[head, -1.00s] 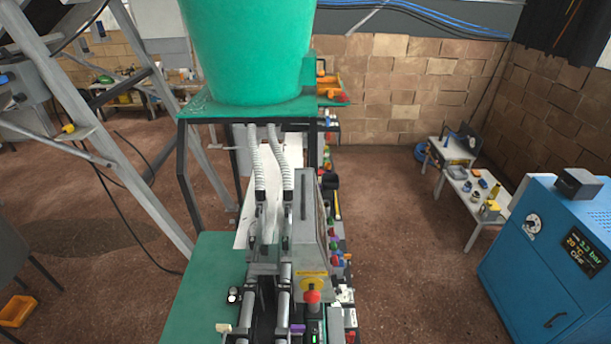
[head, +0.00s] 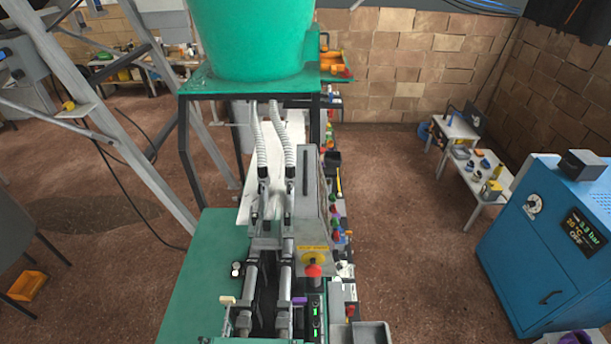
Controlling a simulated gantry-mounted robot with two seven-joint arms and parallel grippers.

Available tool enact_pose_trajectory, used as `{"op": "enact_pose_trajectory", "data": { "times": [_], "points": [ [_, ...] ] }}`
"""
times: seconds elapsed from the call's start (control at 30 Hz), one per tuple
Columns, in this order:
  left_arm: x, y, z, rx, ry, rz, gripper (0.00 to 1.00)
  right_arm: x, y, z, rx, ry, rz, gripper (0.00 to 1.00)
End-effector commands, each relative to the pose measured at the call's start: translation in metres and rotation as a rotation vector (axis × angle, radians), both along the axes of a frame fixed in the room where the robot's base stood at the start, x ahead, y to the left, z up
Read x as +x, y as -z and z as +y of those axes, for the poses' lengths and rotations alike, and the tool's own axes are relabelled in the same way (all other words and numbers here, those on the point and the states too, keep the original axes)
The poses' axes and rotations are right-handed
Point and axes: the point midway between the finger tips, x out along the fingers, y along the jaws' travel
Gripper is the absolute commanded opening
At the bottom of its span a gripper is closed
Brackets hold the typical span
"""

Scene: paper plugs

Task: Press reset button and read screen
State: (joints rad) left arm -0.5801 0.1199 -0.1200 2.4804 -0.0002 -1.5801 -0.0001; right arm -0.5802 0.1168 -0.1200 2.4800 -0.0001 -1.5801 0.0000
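A red mushroom button (head: 313,271) sits on a yellow plate (head: 314,257) on the grey machine (head: 302,205) in the middle. Small lit green displays (head: 316,312) are on a dark panel below it, too small to read. A dark screen (head: 580,232) on the blue cabinet (head: 540,250) at right shows green and orange text with "bar" and "20 °C"; its last line is hard to read. I cannot tell which control is the reset button. Neither of my grippers can be made out.
A green tub (head: 250,40) stands on a frame above the machine, with a green table (head: 208,265) at its left. A grey tray (head: 358,333) is at bottom centre. Floor (head: 420,250) is clear between machine and cabinet. Slanted grey beams (head: 150,180) stand at left.

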Motion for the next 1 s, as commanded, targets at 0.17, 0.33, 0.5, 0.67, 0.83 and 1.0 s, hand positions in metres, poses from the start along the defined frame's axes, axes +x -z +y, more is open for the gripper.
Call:
{"op": "enact_pose_trajectory", "data": {
  "times": [0.17, 0.33, 0.5, 0.67, 0.83, 1.0],
  "points": [
    [0.0000, 0.0000, 0.0000, 0.000, 0.000, 0.000, 0.70, 0.0000, 0.0000, 0.0005, 0.002, 0.001, 0.000, 0.43],
    [0.0000, 0.0000, 0.0000, 0.000, 0.000, 0.000, 0.56, 0.0000, 0.0000, 0.0005, 0.002, 0.002, 0.000, 0.43],
    [0.0000, 0.0000, 0.0000, 0.000, 0.000, 0.000, 0.30, 0.0000, 0.0000, 0.0003, 0.001, 0.001, 0.000, 0.43],
    [0.0000, 0.0001, 0.0000, 0.000, 0.000, 0.000, 0.06, -0.0001, 0.0000, -0.0006, -0.003, -0.002, 0.000, 0.43],
    [0.0000, 0.0001, 0.0000, 0.000, 0.000, 0.000, 0.00, -0.0001, 0.0002, -0.0019, -0.008, -0.005, 0.000, 0.43],
    [0.0000, 0.0001, 0.0000, 0.000, 0.000, 0.000, 0.00, -0.0001, 0.0002, -0.0019, -0.008, -0.006, 0.000, 0.43]
  ]
}}
